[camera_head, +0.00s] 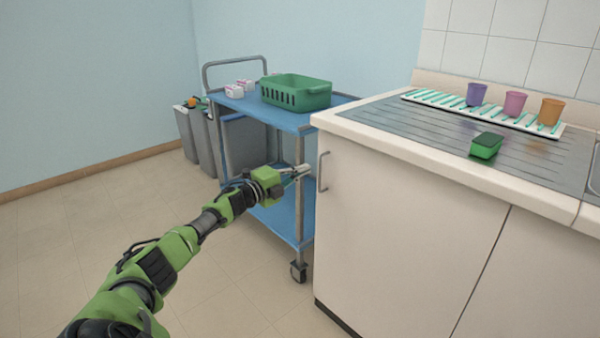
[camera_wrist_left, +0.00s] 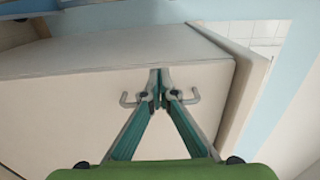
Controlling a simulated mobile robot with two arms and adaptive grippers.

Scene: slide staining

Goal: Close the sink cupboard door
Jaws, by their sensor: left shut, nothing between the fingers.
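The sink cupboard door (camera_head: 400,235) is a pale panel under the worktop at the right of the head view. It looks flush with the cupboard front, with no open gap visible. Its grey bar handle (camera_head: 323,172) is near the door's left edge. My left gripper (camera_head: 306,170) is shut and empty, just left of the handle in the head view. In the left wrist view, the shut fingers (camera_wrist_left: 161,78) cross in front of the handle (camera_wrist_left: 127,100), hiding its middle. I cannot tell whether they touch it. My right gripper is not in view.
A blue trolley (camera_head: 228,101) with a green basket (camera_head: 296,92) stands beside the cupboard, behind my left gripper. Grey bins (camera_head: 188,133) are by the wall. On the worktop (camera_head: 400,135) are cups and a green sponge (camera_head: 486,147). Floor in front is clear.

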